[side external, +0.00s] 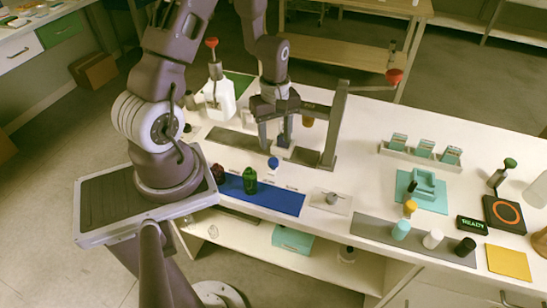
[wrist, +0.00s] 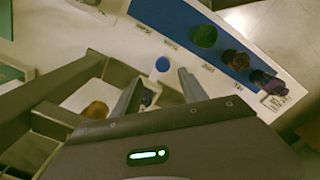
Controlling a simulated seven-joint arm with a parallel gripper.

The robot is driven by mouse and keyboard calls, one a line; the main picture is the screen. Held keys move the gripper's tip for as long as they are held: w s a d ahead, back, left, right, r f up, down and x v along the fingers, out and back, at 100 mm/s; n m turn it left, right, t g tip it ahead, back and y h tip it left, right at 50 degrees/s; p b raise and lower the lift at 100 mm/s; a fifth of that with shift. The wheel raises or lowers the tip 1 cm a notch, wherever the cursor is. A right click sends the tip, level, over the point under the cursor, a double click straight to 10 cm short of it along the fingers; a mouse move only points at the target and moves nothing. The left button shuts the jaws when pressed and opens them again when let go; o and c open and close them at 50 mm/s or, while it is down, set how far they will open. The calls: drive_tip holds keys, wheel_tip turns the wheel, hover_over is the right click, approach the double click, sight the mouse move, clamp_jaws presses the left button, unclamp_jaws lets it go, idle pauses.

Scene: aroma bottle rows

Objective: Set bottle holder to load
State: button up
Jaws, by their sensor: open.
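I cannot tell for certain which item is the bottle holder. A teal holder-like block (side external: 424,183) sits on a teal mat at the right of the table. My gripper (side external: 274,143) is over the middle left of the table, pointing down, its two fingers apart and nothing seen between them. In the wrist view the open fingers (wrist: 160,92) point toward a small blue-capped bottle (wrist: 162,65), which also shows just in front of the gripper in the side view (side external: 273,163). A grey upright frame (side external: 335,125) stands close to the gripper's right, with an amber item (wrist: 97,110) beside the fingers.
A blue mat (side external: 285,201) carries a green bottle (side external: 249,181), with a dark red bottle (side external: 217,173) at its left end. A grey strip (side external: 375,230) holds several small bottles. A READY display (side external: 472,225) stands at right.

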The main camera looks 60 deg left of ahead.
sight(273, 160)
drive_tip(key=shift+n, duration=0.3)
drive_tip(key=f, duration=0.8)
drive_tip(key=shift+s+a+f, duration=0.15)
drive_tip(key=shift+s+f, duration=0.05)
drive_tip(key=shift+f, duration=0.05)
clamp_jaws()
drive_tip(key=shift+r, duration=0.1)
idle(0.6)
